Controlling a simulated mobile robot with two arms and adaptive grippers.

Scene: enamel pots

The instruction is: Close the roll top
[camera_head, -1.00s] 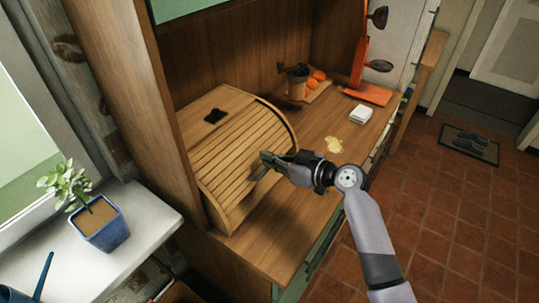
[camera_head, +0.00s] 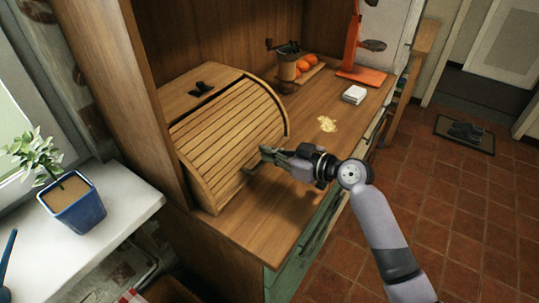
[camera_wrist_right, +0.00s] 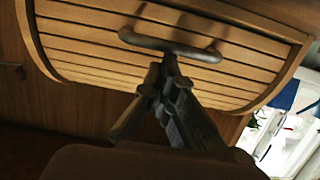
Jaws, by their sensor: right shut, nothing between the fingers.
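The roll top (camera_head: 225,135) is a curved wooden slatted cover on the box at the left of the desk. Its slats and dark bar handle (camera_wrist_right: 170,45) show in the right wrist view. My right gripper (camera_head: 266,153) is shut and empty at the front of the slats. In the right wrist view its fingertips (camera_wrist_right: 163,72) are just below the middle of the handle; I cannot tell whether they touch it. The gripper hides part of the handle in the head view. My left gripper is out of view.
On the desk (camera_head: 270,215) stand a grinder (camera_head: 287,68), oranges (camera_head: 303,66), a white block (camera_head: 354,94) and an orange stand (camera_head: 362,75). A yellowish patch (camera_head: 327,124) lies on the desktop. A potted plant (camera_head: 75,205) stands on the sill at left.

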